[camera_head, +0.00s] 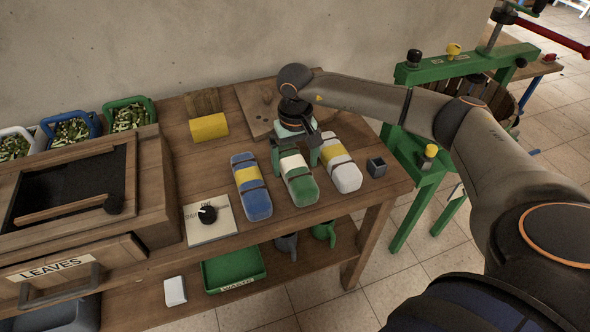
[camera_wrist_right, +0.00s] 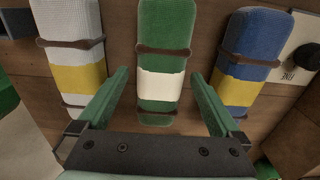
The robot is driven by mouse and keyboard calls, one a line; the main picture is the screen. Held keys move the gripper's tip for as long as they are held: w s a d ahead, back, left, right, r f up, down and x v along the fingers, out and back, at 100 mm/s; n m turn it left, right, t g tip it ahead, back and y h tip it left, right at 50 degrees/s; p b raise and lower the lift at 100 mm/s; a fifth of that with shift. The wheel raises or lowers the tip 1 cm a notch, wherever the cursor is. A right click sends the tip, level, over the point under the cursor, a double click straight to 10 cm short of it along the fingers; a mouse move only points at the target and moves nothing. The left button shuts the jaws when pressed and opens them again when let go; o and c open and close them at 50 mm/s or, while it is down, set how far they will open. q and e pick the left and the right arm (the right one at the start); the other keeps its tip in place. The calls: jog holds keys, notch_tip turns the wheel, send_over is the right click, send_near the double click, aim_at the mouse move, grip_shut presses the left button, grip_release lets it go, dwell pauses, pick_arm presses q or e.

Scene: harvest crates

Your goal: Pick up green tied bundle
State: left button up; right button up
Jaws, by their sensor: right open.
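The green tied bundle (camera_head: 302,190) lies on the wooden table between a blue bundle (camera_head: 257,204) and a white bundle (camera_head: 345,176). It has a pale middle band and dark ties. My right gripper (camera_head: 298,163) is over its far part. In the right wrist view my right gripper (camera_wrist_right: 158,100) is open, with one green finger on each side of the green bundle (camera_wrist_right: 166,28). I cannot tell whether the fingers touch it. The blue bundle (camera_wrist_right: 255,40) and the white bundle (camera_wrist_right: 70,25) lie just outside the fingers. My left gripper is not in view.
A small dark cube (camera_head: 376,167) sits right of the white bundle. A yellow block (camera_head: 208,128) and a dial plate (camera_head: 209,221) are to the left. A wooden box labelled LEAVES (camera_head: 60,270) fills the left side. A green press frame (camera_head: 425,165) stands at right.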

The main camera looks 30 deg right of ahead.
jog(key=shift+f, duration=0.9)
jog(key=shift+c, duration=0.2)
grip_shut()
jog(key=shift+w+r, duration=0.1)
